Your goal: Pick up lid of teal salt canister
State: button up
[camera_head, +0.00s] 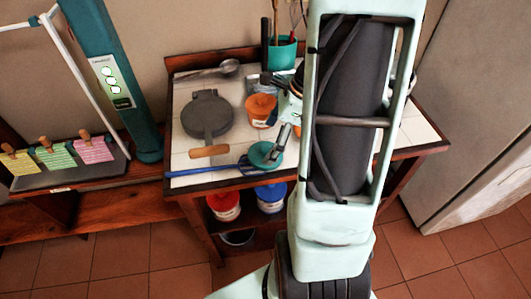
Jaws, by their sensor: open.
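The teal canister (260,162) sits near the front edge of the white-tiled table, right of the blue-handled utensil. Its round teal lid (258,150) faces up toward the camera. My gripper (274,153) reaches down from the upper right, with its fingertips at the right part of the lid. It is open. Whether a fingertip touches the lid I cannot tell. My arm covers the table to the right of it.
An orange-lidded canister (260,108) stands just behind. A dark round press (207,116) with a wooden handle lies left. A blue-handled utensil (212,170) lies along the front edge. A teal utensil pot (282,54) stands at the back. Red (224,204) and blue (271,196) containers sit on the lower shelf.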

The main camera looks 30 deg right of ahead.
aim_at(265, 148)
jog(key=x, duration=0.4)
jog(key=shift+d, duration=0.15)
jog(key=c, duration=1)
jog(key=shift+r, duration=0.1)
jog(key=shift+c, duration=0.2)
